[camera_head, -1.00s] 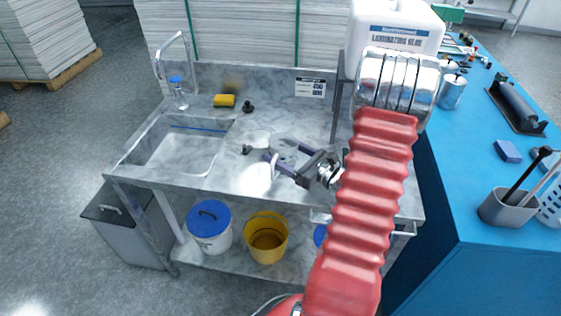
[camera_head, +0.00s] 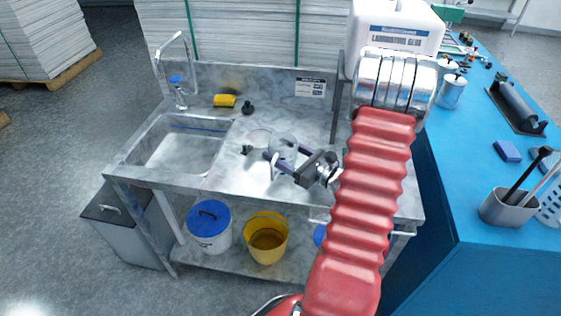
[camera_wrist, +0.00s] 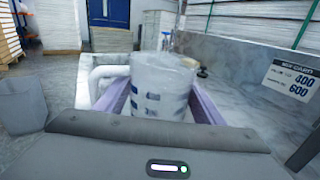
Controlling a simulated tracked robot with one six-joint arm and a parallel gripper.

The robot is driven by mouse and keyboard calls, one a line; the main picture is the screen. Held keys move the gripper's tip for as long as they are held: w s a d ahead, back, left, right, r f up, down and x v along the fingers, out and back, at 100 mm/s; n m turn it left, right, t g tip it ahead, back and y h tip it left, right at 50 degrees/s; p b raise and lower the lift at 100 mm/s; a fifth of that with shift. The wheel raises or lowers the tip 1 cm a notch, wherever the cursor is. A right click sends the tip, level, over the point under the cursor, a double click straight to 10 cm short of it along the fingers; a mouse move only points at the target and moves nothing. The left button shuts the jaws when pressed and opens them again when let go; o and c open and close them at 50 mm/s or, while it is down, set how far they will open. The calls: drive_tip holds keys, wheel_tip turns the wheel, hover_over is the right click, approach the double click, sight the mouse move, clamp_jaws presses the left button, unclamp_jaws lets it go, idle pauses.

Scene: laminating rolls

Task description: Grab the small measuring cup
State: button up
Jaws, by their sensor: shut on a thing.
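The small measuring cup (camera_wrist: 160,88) is clear to frosted, with dark marks on its side and a handle (camera_wrist: 98,82) on its left in the wrist view. It stands upright between the two purple fingers of my gripper (camera_wrist: 163,106), which is shut on it. In the head view the cup (camera_head: 282,147) is a faint clear shape between the fingertips of my gripper (camera_head: 280,157), over the marble worktop (camera_head: 225,178). I cannot tell whether its base touches the worktop. Its lower front is hidden by my gripper in the wrist view.
The sink (camera_head: 183,145) is left of the gripper, with a tap (camera_head: 177,70) behind. A yellow sponge (camera_head: 224,101) and a small black object (camera_head: 248,107) lie near the back wall. A large white glue container (camera_head: 398,30) stands at the right. A blue table (camera_head: 490,190) is further right.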

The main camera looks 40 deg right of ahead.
drive_tip(key=shift+c, duration=0.7)
drive_tip(key=shift+r, duration=0.1)
drive_tip(key=shift+r, duration=4.9)
